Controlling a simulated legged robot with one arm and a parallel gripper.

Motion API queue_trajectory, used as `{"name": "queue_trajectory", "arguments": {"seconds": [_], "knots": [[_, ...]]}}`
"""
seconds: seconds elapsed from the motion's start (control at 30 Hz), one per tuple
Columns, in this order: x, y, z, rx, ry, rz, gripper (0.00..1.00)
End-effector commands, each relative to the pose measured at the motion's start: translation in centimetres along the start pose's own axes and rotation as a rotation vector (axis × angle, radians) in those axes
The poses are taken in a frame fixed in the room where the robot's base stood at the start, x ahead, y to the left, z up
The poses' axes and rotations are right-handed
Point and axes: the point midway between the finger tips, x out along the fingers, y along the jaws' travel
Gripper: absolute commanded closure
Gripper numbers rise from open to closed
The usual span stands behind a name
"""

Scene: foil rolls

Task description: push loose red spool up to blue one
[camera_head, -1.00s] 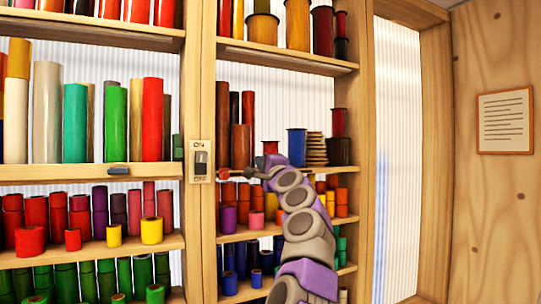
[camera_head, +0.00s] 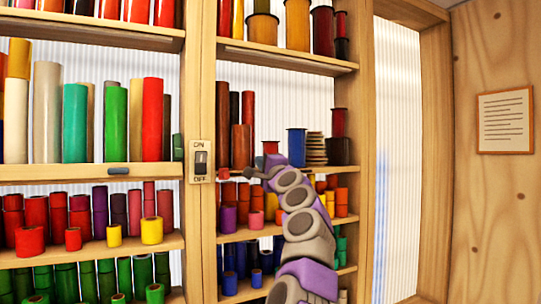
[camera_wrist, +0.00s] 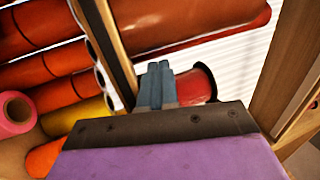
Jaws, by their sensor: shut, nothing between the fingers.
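A red spool (camera_head: 271,147) stands on the middle shelf, its lower part hidden by my arm. A blue spool (camera_head: 297,142) with wider rims stands just right of it; a gap shows between their upper parts. My gripper (camera_head: 246,172) is at the shelf's front edge, left of and below the red spool. In the wrist view my blue-grey fingers (camera_wrist: 157,84) are shut and empty. A red spool with a dark rim (camera_wrist: 197,85) shows just right of them; whether they touch it is unclear.
Brown rolls (camera_head: 240,146) stand left of the red spool. A stack of thin discs (camera_head: 316,149) and a dark spool (camera_head: 340,151) stand right of the blue one. A wooden post with a switch (camera_head: 200,160) is at the left. The shelf below is crowded.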

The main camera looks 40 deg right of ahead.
Motion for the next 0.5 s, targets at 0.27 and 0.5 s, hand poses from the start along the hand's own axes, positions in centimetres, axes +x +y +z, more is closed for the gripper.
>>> {"name": "queue_trajectory", "arguments": {"seconds": [0.27, 0.5], "knots": [[0.0, 0.0, -0.01, 0.0, 0.0, 0.0, 1.0], [-0.03, -0.09, -0.45, -0.001, 0.002, -0.001, 1.0]]}}
